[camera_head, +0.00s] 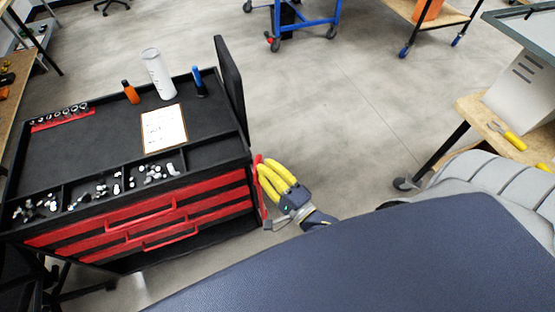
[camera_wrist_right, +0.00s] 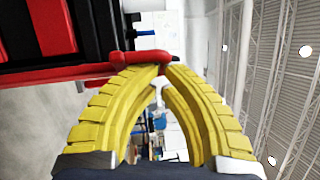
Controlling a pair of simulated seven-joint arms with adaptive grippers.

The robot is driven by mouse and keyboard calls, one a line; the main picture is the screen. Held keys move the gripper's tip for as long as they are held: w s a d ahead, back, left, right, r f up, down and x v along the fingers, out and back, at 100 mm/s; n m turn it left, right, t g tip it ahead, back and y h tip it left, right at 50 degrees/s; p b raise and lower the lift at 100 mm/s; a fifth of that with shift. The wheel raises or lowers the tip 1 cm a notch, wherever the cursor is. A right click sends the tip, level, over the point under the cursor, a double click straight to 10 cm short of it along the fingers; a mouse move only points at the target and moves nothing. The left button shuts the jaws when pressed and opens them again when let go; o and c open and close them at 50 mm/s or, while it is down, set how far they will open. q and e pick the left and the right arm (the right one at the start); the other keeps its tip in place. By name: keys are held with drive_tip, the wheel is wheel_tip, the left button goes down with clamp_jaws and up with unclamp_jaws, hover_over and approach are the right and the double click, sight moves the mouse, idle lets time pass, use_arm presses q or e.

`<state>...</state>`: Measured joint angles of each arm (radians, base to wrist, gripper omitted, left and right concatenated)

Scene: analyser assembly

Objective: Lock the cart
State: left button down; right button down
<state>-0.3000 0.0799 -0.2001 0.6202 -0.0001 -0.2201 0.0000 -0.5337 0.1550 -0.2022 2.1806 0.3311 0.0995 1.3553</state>
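The cart (camera_head: 90,150) is a black tool cart with red-fronted drawers, standing at the left of the head view. A red handle (camera_head: 258,160) shows at its right side, close to the top corner. My right gripper (camera_head: 262,168), with yellow ribbed fingers, is at that side of the cart. In the right wrist view its fingers bow outward and their tips (camera_wrist_right: 162,70) come together on the end of the red handle (camera_wrist_right: 140,57). The fingers hide part of the handle. My left gripper is in neither view.
The cart top holds a white bottle (camera_head: 158,74), an orange bottle (camera_head: 130,92), a blue-topped item (camera_head: 199,82), a paper sheet (camera_head: 164,128) and trays of small parts. A wooden bench (camera_head: 510,140) stands at the right. Grey floor (camera_head: 340,120) beyond the gripper is clear.

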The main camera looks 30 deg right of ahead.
drive_tip(key=shift+w+a+m+h, duration=0.1)
drive_tip(key=shift+a+m+h, duration=0.25)
drive_tip(key=shift+m+h, duration=0.45)
idle(1.3)
